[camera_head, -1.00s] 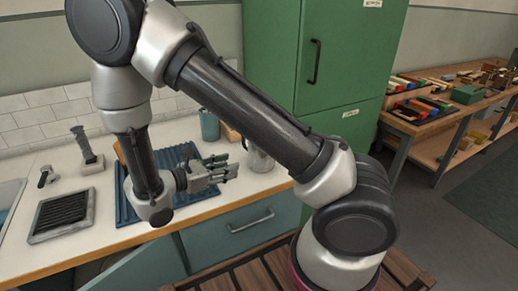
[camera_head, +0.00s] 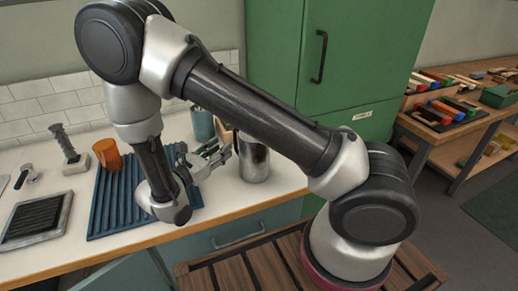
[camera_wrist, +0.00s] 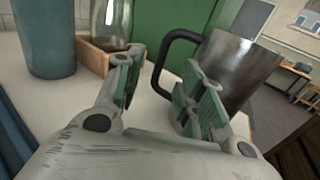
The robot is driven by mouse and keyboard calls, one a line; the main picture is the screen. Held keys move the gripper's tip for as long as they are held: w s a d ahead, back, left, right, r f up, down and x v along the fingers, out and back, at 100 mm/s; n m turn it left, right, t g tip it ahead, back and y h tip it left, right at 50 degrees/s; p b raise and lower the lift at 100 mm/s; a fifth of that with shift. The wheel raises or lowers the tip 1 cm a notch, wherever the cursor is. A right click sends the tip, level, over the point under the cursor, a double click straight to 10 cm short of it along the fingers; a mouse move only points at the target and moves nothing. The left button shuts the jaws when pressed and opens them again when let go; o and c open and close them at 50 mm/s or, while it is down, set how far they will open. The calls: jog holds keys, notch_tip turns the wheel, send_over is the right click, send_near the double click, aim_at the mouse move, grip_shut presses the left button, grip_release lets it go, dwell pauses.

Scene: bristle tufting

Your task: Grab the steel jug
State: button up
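The steel jug (camera_head: 254,160) stands upright on the white counter, right of the blue ribbed mat and partly hidden behind my forearm in the head view. In the wrist view the steel jug (camera_wrist: 240,68) is at the right, with its black handle (camera_wrist: 172,58) facing left. My gripper (camera_head: 222,150) is just left of the jug. In the wrist view my gripper (camera_wrist: 160,88) has its fingers spread apart with green pads. The handle shows beyond the gap between them, and the right finger overlaps the jug's body in view. I cannot tell whether it touches.
A blue-grey cup (camera_head: 203,124) and a wooden box (camera_wrist: 92,55) with a glass vessel (camera_wrist: 112,22) stand behind. The ribbed mat (camera_head: 112,205) and an amber cup (camera_head: 107,155) are at the left. A green cabinet (camera_head: 345,60) rises behind the counter's right end.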

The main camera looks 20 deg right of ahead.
jog(key=x, duration=0.8)
jog(key=shift+s+r, duration=0.15)
jog(key=shift+r, duration=0.1)
grip_shut()
